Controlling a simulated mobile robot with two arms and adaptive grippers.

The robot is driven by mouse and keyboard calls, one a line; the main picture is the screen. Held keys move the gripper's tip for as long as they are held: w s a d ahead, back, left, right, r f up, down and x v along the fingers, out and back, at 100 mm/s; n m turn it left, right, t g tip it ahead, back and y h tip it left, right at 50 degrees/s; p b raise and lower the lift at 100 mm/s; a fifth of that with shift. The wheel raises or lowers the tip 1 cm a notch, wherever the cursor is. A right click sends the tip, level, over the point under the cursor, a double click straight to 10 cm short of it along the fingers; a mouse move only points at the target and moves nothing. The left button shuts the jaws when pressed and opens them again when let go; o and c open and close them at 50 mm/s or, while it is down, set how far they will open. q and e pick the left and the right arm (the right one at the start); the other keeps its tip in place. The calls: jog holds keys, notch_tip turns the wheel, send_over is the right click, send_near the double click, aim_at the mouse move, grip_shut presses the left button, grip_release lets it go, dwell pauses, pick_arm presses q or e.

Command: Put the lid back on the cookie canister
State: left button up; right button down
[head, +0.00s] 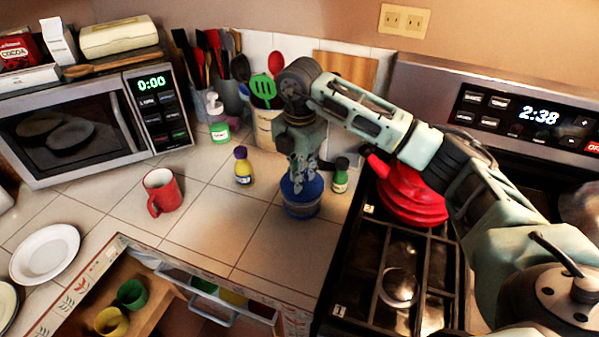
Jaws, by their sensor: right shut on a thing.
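The blue cookie canister (301,208) stands upright on the tiled counter, just left of the stove. My right gripper (301,178) points down directly over it, with its fingers at the canister's top. It is shut on what looks like the blue lid (288,187), at the canister's mouth. The fingers hide part of the lid, and I cannot tell whether it sits flush on the rim. My left gripper is not in view.
A small green bottle (341,177) stands close to the canister's right, and a yellow bottle with a purple cap (243,167) to its left. A red mug (162,191) is further left. A red kettle (412,193) is on the stove. An open drawer (235,301) is in front.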

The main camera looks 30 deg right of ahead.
jog(key=shift+f, duration=0.1)
dwell(0.7)
jog(key=c, duration=1.6)
grip_release()
jog(key=shift+c, duration=0.2)
jog(key=shift+o, duration=0.4)
jog(key=o, duration=0.4)
jog(key=shift+r+p, duration=2.45)
jog(key=shift+r, duration=1.1)
